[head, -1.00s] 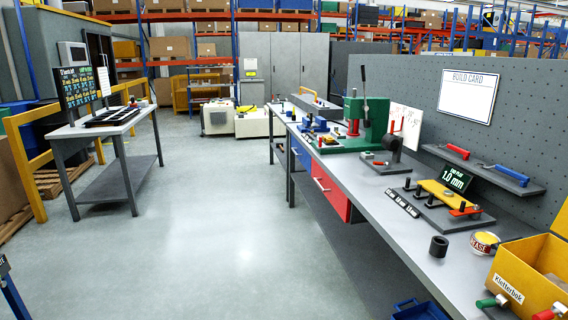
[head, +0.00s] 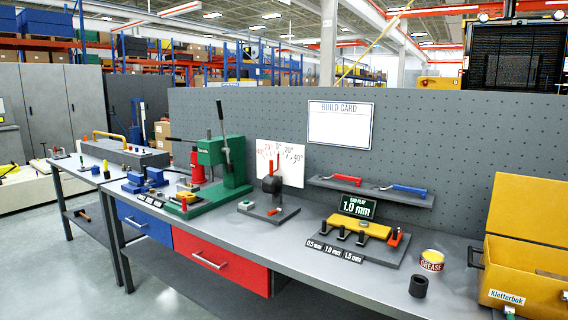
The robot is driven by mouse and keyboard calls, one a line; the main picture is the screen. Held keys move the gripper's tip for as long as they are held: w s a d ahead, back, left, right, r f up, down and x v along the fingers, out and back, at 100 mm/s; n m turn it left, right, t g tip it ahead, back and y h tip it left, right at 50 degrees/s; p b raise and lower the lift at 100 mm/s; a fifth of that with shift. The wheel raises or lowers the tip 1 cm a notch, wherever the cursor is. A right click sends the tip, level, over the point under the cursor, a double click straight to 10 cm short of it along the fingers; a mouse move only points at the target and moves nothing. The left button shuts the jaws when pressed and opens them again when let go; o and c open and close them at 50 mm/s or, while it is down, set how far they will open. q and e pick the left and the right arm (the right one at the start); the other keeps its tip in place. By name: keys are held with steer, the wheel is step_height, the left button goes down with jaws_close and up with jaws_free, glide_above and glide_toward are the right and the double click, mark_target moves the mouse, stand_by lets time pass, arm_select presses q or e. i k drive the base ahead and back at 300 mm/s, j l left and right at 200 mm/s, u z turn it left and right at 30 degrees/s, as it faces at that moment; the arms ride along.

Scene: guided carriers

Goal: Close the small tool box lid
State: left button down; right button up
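The yellow tool box (head: 549,293) labelled "Kletterbok" stands on the bench at the right edge, partly cut off by the frame. Its yellow lid (head: 530,208) is open and stands up at the back, against the pegboard side. The box has a dark handle at its left side. Little of the inside shows. Neither of my grippers is in view.
Left of the box on the bench (head: 330,272) are a grease tin (head: 432,260), a dark ring (head: 418,285) and a gauge block stand (head: 360,248). A green press (head: 218,165) stands further left. A grey pegboard (head: 420,130) backs the bench.

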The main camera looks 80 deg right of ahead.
mark_target(535, 208)
steer(key=z, duration=0.45)
steer(key=i+z, duration=0.1)
steer(key=z, duration=0.75)
steer(key=j+z, duration=0.1)
steer(key=z, duration=0.75)
steer(key=i+j, duration=0.05)
steer(key=j, duration=0.05)
